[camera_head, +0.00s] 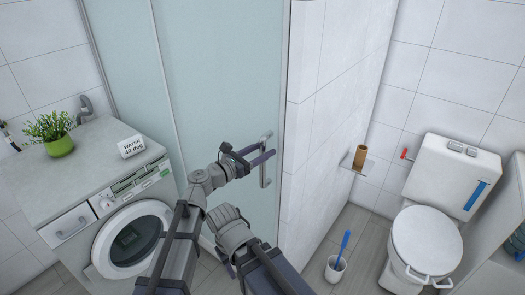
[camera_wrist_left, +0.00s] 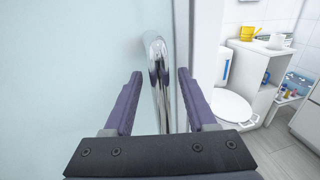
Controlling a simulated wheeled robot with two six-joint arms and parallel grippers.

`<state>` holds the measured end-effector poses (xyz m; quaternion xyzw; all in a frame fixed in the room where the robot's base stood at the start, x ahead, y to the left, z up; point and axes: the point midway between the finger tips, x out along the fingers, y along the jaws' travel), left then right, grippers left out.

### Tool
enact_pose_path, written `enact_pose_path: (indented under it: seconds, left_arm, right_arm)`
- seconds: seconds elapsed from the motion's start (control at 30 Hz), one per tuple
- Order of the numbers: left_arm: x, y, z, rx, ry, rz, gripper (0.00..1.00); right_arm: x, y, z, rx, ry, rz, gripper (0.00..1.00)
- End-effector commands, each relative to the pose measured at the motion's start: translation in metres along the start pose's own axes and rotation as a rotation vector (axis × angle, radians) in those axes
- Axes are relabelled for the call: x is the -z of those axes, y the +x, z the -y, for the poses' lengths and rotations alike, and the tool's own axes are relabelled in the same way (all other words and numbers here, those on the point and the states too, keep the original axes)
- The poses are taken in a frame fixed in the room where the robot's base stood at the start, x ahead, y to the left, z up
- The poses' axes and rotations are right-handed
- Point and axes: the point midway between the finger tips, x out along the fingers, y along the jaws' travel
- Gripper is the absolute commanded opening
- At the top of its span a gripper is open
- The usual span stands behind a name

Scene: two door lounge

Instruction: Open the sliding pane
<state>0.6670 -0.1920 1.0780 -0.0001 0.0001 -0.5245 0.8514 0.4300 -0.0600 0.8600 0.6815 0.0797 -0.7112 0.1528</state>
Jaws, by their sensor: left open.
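The sliding pane (camera_head: 220,80) is a pale frosted glass panel, standing upright between the washing machine and a white tiled wall. It fills the left of the left wrist view (camera_wrist_left: 70,70). A chrome bar handle (camera_head: 265,175) is on its right edge. My left gripper (camera_head: 264,155) is at the handle with its jaws open. In the left wrist view, the handle (camera_wrist_left: 158,75) stands between the two purple fingers, with a gap on each side. My right arm is folded low in the middle of the head view; its fingers are mostly hidden.
A washing machine (camera_head: 95,230) under a counter with a potted plant (camera_head: 50,133) stands at left. The tiled wall (camera_head: 325,110) rises right of the pane. A toilet (camera_head: 428,240) and a brush in a cup (camera_head: 337,267) are at right. Some floor is clear there.

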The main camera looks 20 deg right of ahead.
Motion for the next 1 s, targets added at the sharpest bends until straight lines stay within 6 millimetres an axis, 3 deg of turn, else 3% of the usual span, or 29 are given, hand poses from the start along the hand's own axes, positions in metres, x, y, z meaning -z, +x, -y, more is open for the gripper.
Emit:
enact_pose_path:
  seconds: [0.3, 0.8, 1.0]
  left_arm:
    - [0.0, 0.0024, 0.0004, 0.0, 0.0, 0.0, 0.57]
    - [0.0001, 0.0022, 0.0004, 0.0, 0.0, 0.0, 0.01]
    - [0.0001, 0.0022, 0.0004, 0.0, 0.0, 0.0, 0.0]
  right_arm:
    - [0.0, 0.0, 0.0, 0.0, 0.0, 0.0, 0.5]
    - [0.0, 0.0, 0.0, 0.0, 0.0, 0.0, 0.5]
    - [0.0, 0.0, 0.0, 0.0, 0.0, 0.0, 0.5]
